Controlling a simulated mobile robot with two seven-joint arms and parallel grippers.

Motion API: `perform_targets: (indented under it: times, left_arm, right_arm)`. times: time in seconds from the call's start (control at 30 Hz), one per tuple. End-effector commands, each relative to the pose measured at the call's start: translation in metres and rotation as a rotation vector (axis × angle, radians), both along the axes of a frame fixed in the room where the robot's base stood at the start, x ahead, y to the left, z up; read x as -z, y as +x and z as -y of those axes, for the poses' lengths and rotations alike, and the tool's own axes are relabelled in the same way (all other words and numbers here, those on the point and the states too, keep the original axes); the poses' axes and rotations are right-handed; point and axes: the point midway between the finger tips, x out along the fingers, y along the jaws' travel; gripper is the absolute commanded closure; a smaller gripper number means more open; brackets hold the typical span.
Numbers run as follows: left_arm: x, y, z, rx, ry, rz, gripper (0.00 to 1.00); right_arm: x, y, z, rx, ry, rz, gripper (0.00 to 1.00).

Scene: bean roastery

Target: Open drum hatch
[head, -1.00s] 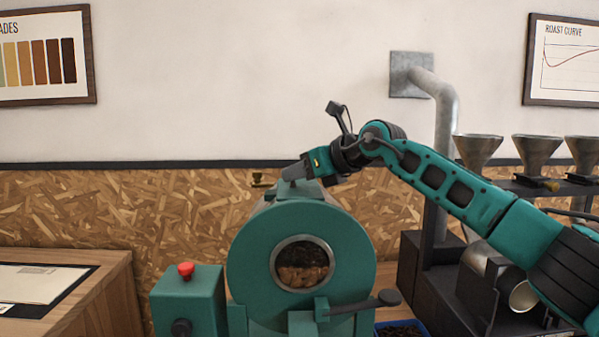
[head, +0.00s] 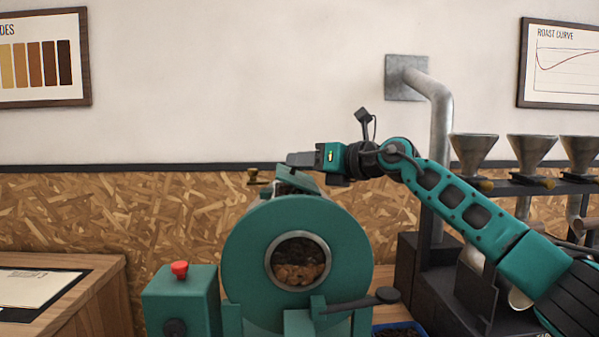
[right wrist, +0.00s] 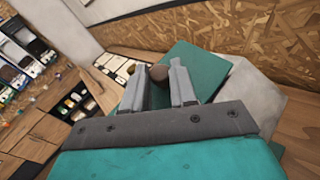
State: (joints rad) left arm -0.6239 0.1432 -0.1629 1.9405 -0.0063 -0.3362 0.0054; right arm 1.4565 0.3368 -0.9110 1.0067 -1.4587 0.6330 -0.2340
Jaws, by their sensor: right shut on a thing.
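The teal roaster drum (head: 340,240) stands in the middle of the head view, with beans behind its round front window (head: 298,262). The hatch (head: 305,180) on its top is tilted up, and a dark gap shows beneath it. My right gripper (head: 291,159) is above the drum. In the right wrist view its two fingers (right wrist: 160,85) are shut on a round brown knob (right wrist: 158,72), beside the teal hatch plate (right wrist: 200,72). The knob is hidden in the head view. My left gripper is not in view.
A teal control box with a red button (head: 179,268) stands left of the drum. A black-ended lever (head: 386,295) juts from the drum's front. A duct pipe (head: 441,130) and metal funnels (head: 532,148) stand at the right.

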Motion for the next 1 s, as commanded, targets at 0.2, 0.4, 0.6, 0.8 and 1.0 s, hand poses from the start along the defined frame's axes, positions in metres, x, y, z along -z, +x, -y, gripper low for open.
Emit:
perform_targets:
  times: [0.2, 0.4, 0.6, 0.8, 1.0]
  left_arm:
    - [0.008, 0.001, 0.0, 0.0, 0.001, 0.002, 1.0]
    - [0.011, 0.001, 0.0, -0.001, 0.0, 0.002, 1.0]
    - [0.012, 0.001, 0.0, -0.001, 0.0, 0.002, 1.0]
    - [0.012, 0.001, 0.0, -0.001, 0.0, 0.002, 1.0]
    - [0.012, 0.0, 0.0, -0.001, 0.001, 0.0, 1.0]
  right_arm:
    - [-0.002, 0.0, 0.008, 0.002, 0.13, 0.001, 1.0]
    - [-0.004, 0.0, 0.012, 0.001, 0.198, 0.002, 1.0]
    - [-0.006, 0.0, 0.013, 0.001, 0.223, 0.003, 1.0]
    - [-0.006, 0.0, 0.013, 0.002, 0.226, 0.003, 1.0]
    - [-0.006, 0.0, 0.013, 0.001, 0.225, 0.003, 0.68]
